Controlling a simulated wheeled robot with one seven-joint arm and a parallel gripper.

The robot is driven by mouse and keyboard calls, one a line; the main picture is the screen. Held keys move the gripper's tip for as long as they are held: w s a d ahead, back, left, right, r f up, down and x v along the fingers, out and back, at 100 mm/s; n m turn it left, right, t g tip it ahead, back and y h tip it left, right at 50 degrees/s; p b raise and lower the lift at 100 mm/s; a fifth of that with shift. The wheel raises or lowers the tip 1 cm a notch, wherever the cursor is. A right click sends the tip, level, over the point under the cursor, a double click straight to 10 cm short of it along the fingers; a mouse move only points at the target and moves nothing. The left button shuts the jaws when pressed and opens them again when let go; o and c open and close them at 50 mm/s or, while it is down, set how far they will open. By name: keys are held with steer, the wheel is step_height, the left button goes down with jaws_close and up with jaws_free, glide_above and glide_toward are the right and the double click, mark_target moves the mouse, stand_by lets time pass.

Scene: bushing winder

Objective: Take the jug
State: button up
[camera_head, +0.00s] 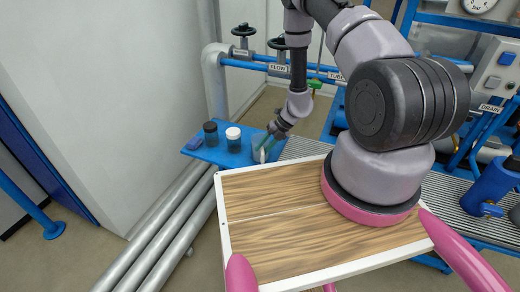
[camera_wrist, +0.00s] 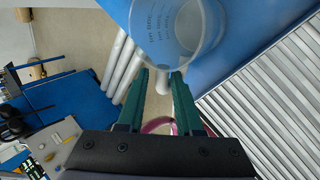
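The clear jug (camera_wrist: 172,30) with printed graduation marks stands on the blue shelf and fills the top middle of the wrist view. In the head view the jug (camera_head: 260,155) is partly hidden behind my gripper (camera_head: 268,143). In the wrist view my gripper (camera_wrist: 161,78) has its two green fingers apart. The fingertips are at the jug's near side, with a pale part that looks like its handle (camera_wrist: 162,84) between them. A gap shows between the fingers; I cannot tell whether either finger touches the jug.
On the blue shelf (camera_head: 191,152), left of the jug, stand a dark jar (camera_head: 211,138) and a white-lidded dark jar (camera_head: 233,144). A small dark blue item (camera_head: 194,143) lies at its left end. Handwheel valves (camera_head: 243,31) and blue pipes are behind. Large grey pipes (camera_head: 165,225) run below.

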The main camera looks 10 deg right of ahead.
mark_target(258, 155)
steer(key=x, duration=0.4)
steer(key=shift+f, duration=0.35)
jaws_close()
steer(key=shift+r, duration=0.1)
